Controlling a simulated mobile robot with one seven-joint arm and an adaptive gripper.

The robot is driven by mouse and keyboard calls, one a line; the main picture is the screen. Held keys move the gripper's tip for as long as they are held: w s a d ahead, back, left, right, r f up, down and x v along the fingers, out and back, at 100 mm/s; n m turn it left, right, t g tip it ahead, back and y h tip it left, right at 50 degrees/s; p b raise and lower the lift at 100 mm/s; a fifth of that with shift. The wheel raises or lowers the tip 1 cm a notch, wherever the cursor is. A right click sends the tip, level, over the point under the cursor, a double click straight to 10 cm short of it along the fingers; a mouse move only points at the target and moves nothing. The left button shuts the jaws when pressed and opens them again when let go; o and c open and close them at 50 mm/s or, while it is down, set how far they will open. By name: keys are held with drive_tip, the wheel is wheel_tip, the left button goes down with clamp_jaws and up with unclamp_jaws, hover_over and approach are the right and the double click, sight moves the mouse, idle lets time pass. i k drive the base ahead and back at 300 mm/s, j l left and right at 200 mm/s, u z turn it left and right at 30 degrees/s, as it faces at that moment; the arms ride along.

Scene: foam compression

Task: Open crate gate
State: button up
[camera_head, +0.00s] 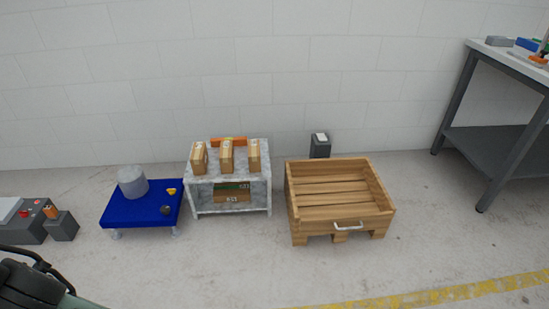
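The wooden crate (374,190) stands on the floor right of centre, open at the top. Its slatted bottom shows, and it looks empty. Its front side, the gate (318,227), stands upright between the side walls. A pale metal handle (348,226) sits on the gate's front face. A dark part of my arm shows at the lower left corner, far from the crate. My gripper's fingertips are not in the picture.
Left of the crate stand a grey shelf (203,203) with several small boxes and a blue low table (125,215) with a grey cylinder (132,182). A workbench (486,150) stands at right. A small grey post (320,149) is behind the crate. The floor before the crate is clear.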

sight(365, 221)
drive_tip(key=i+l+z, duration=0.2)
drive_tip(key=z, duration=0.2)
drive_tip(key=i+l+z, duration=0.2)
drive_tip(key=z, duration=0.15)
drive_tip(key=i+l+z, duration=0.1)
drive_tip(key=z, duration=0.3)
drive_tip(key=i, duration=0.1)
